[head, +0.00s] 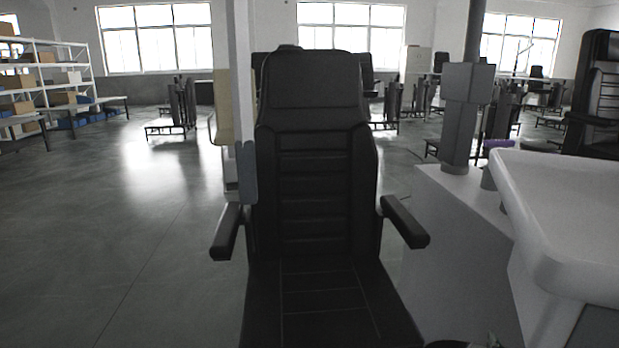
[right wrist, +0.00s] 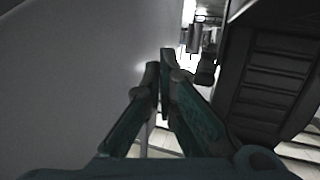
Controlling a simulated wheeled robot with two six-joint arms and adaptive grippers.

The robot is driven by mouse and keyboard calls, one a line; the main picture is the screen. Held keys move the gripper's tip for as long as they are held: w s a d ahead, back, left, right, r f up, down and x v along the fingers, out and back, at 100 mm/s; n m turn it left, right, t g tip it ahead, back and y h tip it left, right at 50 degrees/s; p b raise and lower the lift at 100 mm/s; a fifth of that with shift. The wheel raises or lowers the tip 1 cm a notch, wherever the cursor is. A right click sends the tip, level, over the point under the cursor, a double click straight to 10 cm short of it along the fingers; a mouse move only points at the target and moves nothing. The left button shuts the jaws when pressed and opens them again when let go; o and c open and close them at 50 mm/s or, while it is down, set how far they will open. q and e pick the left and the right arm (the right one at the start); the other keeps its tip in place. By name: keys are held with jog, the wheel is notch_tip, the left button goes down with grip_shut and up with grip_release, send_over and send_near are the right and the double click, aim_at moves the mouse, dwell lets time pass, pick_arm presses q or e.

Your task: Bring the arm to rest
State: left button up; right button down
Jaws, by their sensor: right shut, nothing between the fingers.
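My right gripper (right wrist: 161,75) shows in the right wrist view with its two green-sided fingers together at the tips and nothing between them. In the head view only a small dark part of my right gripper (head: 465,343) shows at the bottom edge, just right of the chair seat. My left gripper is in neither view.
A black padded chair (head: 315,190) with armrests stands directly ahead and also fills the right of the right wrist view (right wrist: 270,75). A white rounded table-like surface (head: 575,215) and a grey box-like base (head: 460,240) stand at the right. Open floor (head: 130,230) lies left, with shelves (head: 50,85) behind.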

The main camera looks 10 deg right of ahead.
jog(key=s+a+f+n+g+y+p, duration=0.1)
jog(key=s+a+f+g+p, duration=0.2)
jog(key=s+f+g+p, duration=0.9)
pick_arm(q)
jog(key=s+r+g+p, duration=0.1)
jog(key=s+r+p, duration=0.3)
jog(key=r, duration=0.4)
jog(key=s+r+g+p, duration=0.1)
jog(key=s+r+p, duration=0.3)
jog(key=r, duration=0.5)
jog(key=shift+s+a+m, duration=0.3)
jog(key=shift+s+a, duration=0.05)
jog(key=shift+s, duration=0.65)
pick_arm(e)
jog(key=s+a+f+n+y, duration=0.1)
jog(key=s+a+f, duration=0.2)
jog(key=s+a, duration=0.3)
jog(key=s+a+f+y, duration=0.1)
jog(key=s+a+f, duration=0.3)
jog(key=s, duration=1)
jog(key=s+a+f+n+g+y, duration=0.1)
jog(key=s+a+f, duration=0.2)
jog(key=s+a, duration=0.6)
jog(key=shift+s+f+n+y, duration=0.3)
jog(key=shift+s+y, duration=0.1)
jog(key=shift+s, duration=0.15)
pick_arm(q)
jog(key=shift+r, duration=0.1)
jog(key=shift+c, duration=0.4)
